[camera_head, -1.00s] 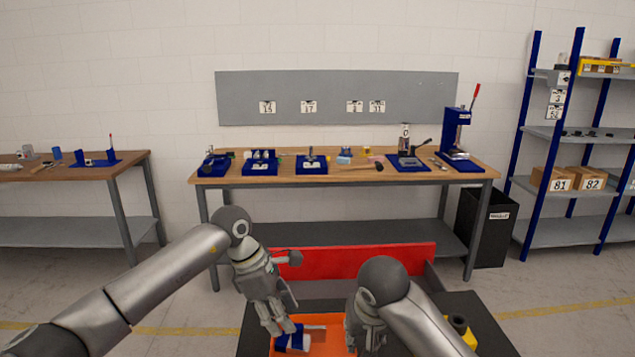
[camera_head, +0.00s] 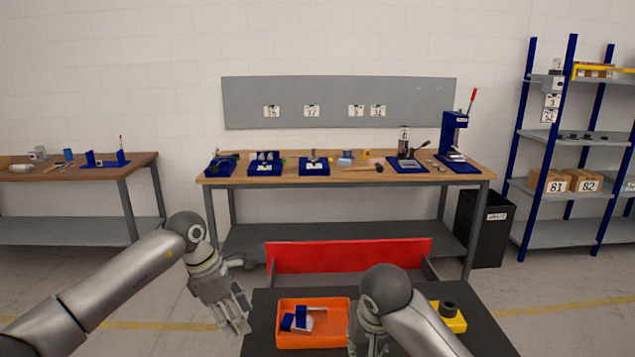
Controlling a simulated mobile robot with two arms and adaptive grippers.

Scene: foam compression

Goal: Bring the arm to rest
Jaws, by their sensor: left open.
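My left gripper (camera_head: 238,318) is open and appears empty. It hangs to the left of the orange tray (camera_head: 338,303), apart from it, beside the edge of my dark base top. My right gripper (camera_head: 368,345) points down at the tray's right side, partly hidden behind its own arm. Its fingers are cut off by the bottom edge, so I cannot see whether it is open or shut. In the tray lie a blue part (camera_head: 288,322) and a grey-white metallic part (camera_head: 303,318).
A yellow block with a dark round piece (camera_head: 449,311) sits right of my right arm. A red panel (camera_head: 345,255) stands behind the tray. Beyond are a long workbench (camera_head: 340,179) with blue fixtures, a black bin (camera_head: 485,230), a side table (camera_head: 80,170) and a blue shelf (camera_head: 545,135).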

